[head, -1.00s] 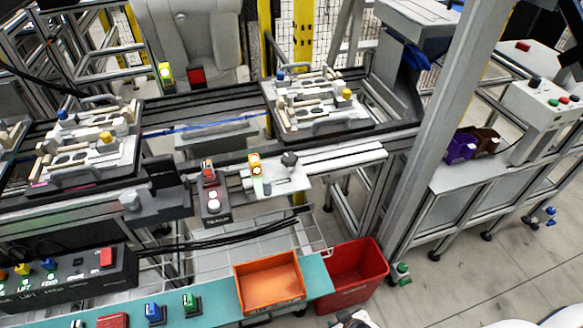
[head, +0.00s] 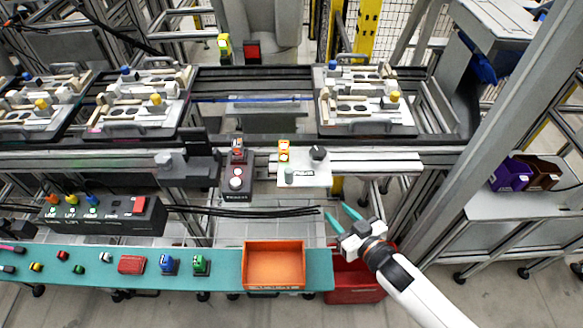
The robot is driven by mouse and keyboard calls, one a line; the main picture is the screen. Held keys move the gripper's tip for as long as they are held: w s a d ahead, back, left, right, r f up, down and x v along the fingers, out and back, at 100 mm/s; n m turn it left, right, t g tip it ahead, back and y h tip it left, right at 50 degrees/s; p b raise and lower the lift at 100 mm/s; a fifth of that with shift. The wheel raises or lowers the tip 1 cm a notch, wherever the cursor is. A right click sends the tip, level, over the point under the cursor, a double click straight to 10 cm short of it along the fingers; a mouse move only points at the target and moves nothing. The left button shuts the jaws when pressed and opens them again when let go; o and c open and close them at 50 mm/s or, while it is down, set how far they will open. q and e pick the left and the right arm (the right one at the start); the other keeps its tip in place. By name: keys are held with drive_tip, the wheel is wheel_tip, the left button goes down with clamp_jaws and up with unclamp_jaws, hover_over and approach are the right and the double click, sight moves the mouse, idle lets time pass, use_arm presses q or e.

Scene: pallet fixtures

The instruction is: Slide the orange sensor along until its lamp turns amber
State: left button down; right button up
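The orange sensor (head: 284,145) stands upright on a white plate (head: 318,178) at the rail in front of the conveyor. A small lit spot shows low on its face; its colour is too small to tell surely. A dark knob (head: 318,153) and a grey-green post (head: 289,175) are on the same plate. My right gripper (head: 339,213) has teal fingers spread apart with nothing between them. It is in front of the plate and to its right, apart from the sensor. My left gripper is not in view.
A dark button box (head: 238,183) is left of the plate. Black cables (head: 250,211) run below it. An orange tray (head: 274,285) sits on the teal shelf, with a red bin (head: 352,288) beside it under my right arm. Pallets with parts (head: 366,122) stand on the conveyor.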

sight(292, 176)
drive_tip(key=s+a+r+n+y, duration=0.1)
drive_tip(key=a+r+n+y, duration=0.3)
drive_tip(key=r, duration=0.5)
drive_tip(key=shift+m+y, duration=0.4)
drive_tip(key=shift+y, duration=0.3)
drive_tip(key=p+x, duration=0.1)
drive_tip(key=x, duration=0.7)
drive_tip(key=p+x, duration=0.1)
drive_tip(key=x, duration=0.3)
drive_tip(key=shift+s+a+f+p, duration=0.25)
drive_tip(key=shift+s+f+p, duration=0.05)
clamp_jaws()
